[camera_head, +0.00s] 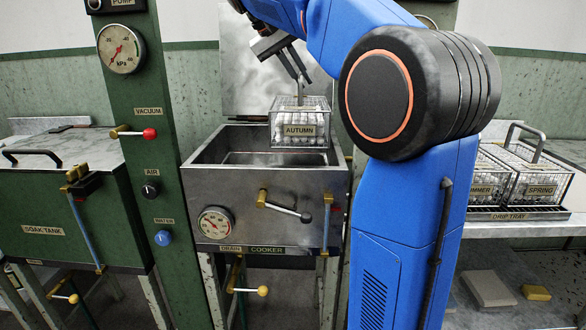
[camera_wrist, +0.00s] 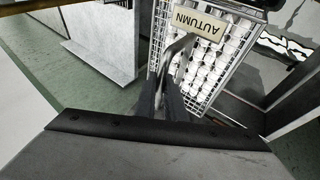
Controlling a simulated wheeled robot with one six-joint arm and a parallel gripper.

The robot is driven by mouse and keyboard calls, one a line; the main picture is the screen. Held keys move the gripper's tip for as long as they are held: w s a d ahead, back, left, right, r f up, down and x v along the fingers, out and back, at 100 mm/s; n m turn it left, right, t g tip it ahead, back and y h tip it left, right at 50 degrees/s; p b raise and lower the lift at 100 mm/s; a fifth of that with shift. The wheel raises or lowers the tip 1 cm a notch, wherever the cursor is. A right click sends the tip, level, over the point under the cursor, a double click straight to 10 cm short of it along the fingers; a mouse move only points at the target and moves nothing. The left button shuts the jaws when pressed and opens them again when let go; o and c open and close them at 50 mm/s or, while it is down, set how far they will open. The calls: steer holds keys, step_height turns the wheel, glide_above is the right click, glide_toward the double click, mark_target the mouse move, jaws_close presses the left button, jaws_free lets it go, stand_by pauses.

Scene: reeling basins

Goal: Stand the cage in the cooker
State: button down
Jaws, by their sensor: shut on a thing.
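A wire cage labelled AUTUMN (camera_head: 299,131), filled with white cocoons, hangs from my gripper (camera_head: 302,80) in the head view. My gripper is shut on the cage's handle, and the cage is roughly upright. The cage also shows in the wrist view (camera_wrist: 205,65), with the fingers (camera_wrist: 168,92) on its bent handle. The cooker (camera_head: 265,207) is a grey metal basin with an open top. In the head view the cage overlaps the cooker's back right rim. I cannot tell how far its bottom is above the basin.
The cooker's lid (camera_head: 270,75) stands raised behind it. Cages labelled SPRING (camera_head: 541,183) and one partly hidden sit on the drip tray (camera_head: 510,214) at right. The soak tank (camera_head: 75,200) is closed at left. A green panel (camera_head: 150,130) with gauge and valves stands between tank and cooker.

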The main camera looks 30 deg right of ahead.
mark_target(279, 132)
step_height(279, 132, down, 24)
stand_by(0.7)
steer(key=shift+f, duration=0.1)
steer(key=c, duration=2.2)
jaws_free()
steer(key=o, duration=0.4)
steer(key=shift+c, duration=0.2)
steer(key=v, duration=1.2)
